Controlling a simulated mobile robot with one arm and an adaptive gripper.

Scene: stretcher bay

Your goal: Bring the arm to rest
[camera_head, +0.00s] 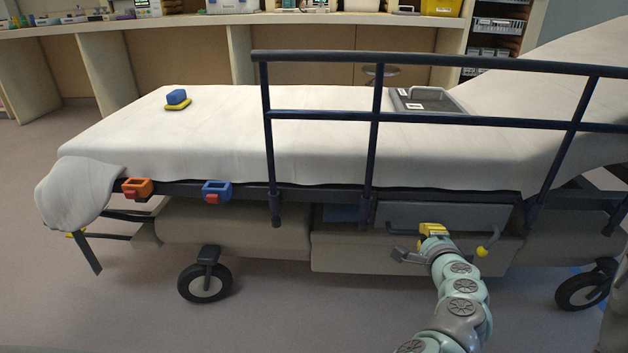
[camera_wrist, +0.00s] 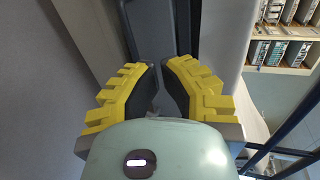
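My gripper (camera_head: 433,229), with yellow-backed fingers, is in front of the stretcher's lower side, beside the grey drawer-like panel (camera_head: 480,216) under the mattress. In the wrist view the black pads of my gripper (camera_wrist: 159,78) lie close together, with at most a narrow gap. I see no object clearly held between them. A dark bar or edge of the stretcher (camera_wrist: 165,25) runs behind the fingertips; whether they touch it is unclear. My arm reaches up from the bottom right in the head view.
A dark side rail (camera_head: 375,150) stands along the near side of the stretcher. On the white mattress (camera_head: 210,140) are a blue block on a yellow piece (camera_head: 177,97) and a grey tray (camera_head: 455,105). Orange (camera_head: 137,187) and blue (camera_head: 216,190) holders hang at the edge. Floor is clear at lower left.

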